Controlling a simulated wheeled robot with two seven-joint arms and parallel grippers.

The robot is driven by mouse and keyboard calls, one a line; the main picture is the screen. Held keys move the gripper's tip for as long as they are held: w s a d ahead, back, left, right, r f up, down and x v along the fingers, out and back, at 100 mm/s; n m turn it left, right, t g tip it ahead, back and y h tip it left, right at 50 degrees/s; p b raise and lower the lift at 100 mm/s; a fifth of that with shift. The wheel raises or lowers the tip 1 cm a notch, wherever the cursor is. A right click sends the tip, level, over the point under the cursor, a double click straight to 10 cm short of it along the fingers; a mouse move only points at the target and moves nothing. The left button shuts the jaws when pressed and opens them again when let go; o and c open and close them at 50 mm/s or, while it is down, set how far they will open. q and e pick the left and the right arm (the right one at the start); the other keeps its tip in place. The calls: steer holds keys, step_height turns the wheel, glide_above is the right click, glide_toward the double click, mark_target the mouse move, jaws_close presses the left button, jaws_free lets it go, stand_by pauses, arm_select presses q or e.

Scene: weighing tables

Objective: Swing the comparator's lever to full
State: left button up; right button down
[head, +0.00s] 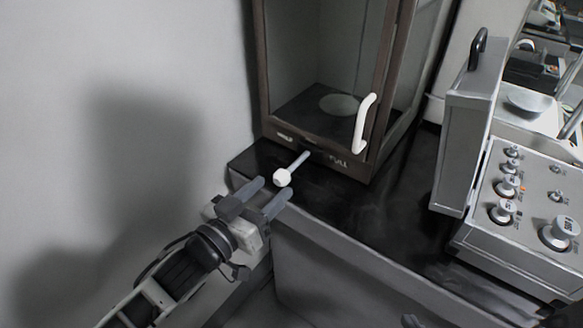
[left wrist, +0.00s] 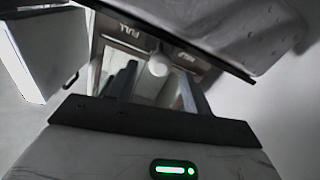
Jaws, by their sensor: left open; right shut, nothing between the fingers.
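The comparator (head: 268,118) is a brown-framed glass case with a white door handle. Its lever (head: 299,162) is a short grey rod with a white knob (head: 282,177), sticking out from the base front between a left label, too small to read, and the FULL label (head: 339,161) on the right. My left gripper (head: 275,189) is open, its fingertips just in front of and around the knob. In the left wrist view the knob (left wrist: 158,65) shows between the spread fingers, near the upside-down FULL label (left wrist: 131,32); contact cannot be told.
The comparator stands on a dark tabletop (head: 370,215), which is clear to the right of the lever. A grey control box (head: 520,210) with several knobs stands further right, beside an upright grey panel (head: 465,135). A plain wall is at left.

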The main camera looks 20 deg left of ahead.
mark_target(292, 167)
arm_select(q)
steer(key=x, duration=0.8)
steer(key=shift+f, duration=0.1)
steer(key=shift+s, duration=0.1)
